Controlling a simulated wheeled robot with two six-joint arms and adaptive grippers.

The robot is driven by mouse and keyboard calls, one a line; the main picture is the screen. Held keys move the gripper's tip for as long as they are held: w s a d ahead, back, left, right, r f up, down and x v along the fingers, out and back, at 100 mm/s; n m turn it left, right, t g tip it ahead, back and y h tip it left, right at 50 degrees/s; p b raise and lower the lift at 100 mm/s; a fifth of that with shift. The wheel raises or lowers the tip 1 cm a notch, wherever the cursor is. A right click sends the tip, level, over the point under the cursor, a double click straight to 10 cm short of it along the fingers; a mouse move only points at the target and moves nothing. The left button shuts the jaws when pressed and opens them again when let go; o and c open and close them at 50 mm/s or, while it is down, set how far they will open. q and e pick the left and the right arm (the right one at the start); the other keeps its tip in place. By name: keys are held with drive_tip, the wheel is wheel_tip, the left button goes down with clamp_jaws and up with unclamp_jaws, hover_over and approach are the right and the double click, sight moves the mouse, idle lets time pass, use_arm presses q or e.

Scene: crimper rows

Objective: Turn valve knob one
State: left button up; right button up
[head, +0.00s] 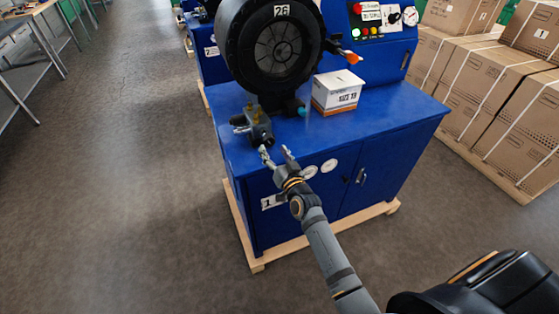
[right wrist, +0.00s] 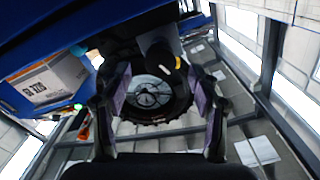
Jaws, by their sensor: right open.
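The valve (head: 257,122) stands at the front left corner of the blue machine (head: 335,130) labelled 1. It has a brass-coloured top and dark parts, and its knob is hard to make out in the head view. In the right wrist view a black knob (right wrist: 158,46) with a white mark lies ahead, between the two finger lines. My right gripper (head: 276,154) is open and empty, just in front of the valve and apart from it. Its spread fingers also show in the right wrist view (right wrist: 160,78). My left gripper is out of view.
A white and orange box (head: 337,91) stands on the machine top, right of the valve. The large black round crimper head (head: 272,45) rises behind. Strapped cartons (head: 490,95) stand at the right. The floor (head: 130,190) to the left is clear.

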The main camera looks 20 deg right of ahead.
drive_tip(key=s, duration=0.6)
drive_tip(key=shift+s, duration=0.2)
drive_tip(key=shift+d, duration=0.1)
drive_tip(key=s+d+f+n+g, duration=0.1)
drive_tip(key=s+f+g, duration=0.3)
drive_tip(key=f, duration=0.8)
drive_tip(key=s+f+n+g, duration=0.15)
drive_tip(key=s+f, duration=0.35)
drive_tip(key=f, duration=0.7)
drive_tip(key=s+d+f+g, duration=0.1)
drive_tip(key=s+f+g, duration=0.3)
drive_tip(key=f, duration=0.7)
drive_tip(key=s+d+f+g, duration=0.2)
drive_tip(key=s+f, duration=0.3)
drive_tip(key=s, duration=0.5)
drive_tip(key=s+d+f+n+g+h, duration=0.1)
drive_tip(key=s+f+g, duration=0.2)
drive_tip(key=s+f, duration=0.3)
drive_tip(key=s+d+f+g, duration=0.2)
drive_tip(key=s+f, duration=0.4)
drive_tip(key=s, duration=1)
drive_tip(key=shift+d+n, duration=0.35)
